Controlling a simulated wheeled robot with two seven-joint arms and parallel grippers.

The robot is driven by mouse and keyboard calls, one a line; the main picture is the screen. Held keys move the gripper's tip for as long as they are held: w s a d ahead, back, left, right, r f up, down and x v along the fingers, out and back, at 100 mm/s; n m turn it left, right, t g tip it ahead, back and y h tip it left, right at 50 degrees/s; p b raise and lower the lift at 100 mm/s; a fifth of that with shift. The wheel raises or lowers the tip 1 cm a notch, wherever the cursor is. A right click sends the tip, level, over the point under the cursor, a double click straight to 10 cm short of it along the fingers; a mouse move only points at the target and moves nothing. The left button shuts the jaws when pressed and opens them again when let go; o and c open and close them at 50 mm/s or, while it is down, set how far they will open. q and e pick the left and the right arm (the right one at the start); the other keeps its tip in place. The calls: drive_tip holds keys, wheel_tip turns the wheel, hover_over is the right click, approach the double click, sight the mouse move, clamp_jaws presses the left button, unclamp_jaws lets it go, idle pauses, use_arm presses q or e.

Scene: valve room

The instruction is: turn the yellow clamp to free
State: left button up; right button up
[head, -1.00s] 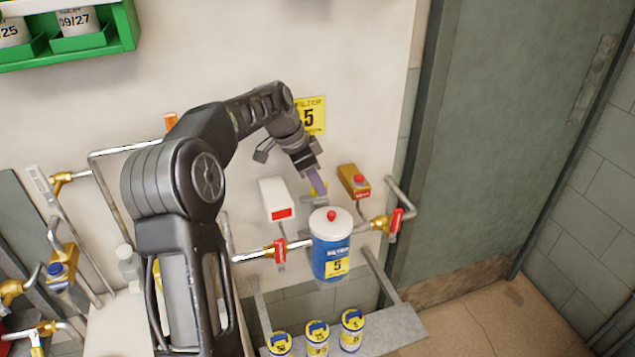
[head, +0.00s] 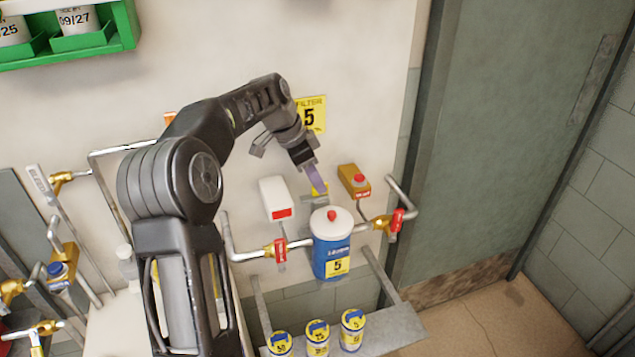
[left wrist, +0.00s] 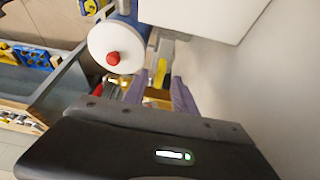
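The yellow clamp (head: 320,189) is small and sits above the blue filter canister (head: 331,256) with a white lid and red knob, close to the wall. It is partly hidden by my left gripper (head: 316,178), whose purple fingers point down at it. In the left wrist view, the clamp's yellow-marked lever (left wrist: 161,71) shows just beyond and between the two fingertips. The fingers (left wrist: 159,79) stand apart, and I see no clear contact with the clamp. The clamp's exact angle is hard to tell. My right gripper is out of view.
A white box (head: 275,197) and a yellow box with a red button (head: 354,181) flank the clamp closely. Red-handled valves (head: 280,251) (head: 396,222) sit on pipes either side of the canister. Several small canisters stand on a shelf (head: 395,327) below.

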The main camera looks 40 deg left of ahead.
sight(306, 197)
use_arm(q)
drive_tip(key=v, duration=0.6)
drive_tip(key=shift+s+r, duration=0.1)
idle(0.3)
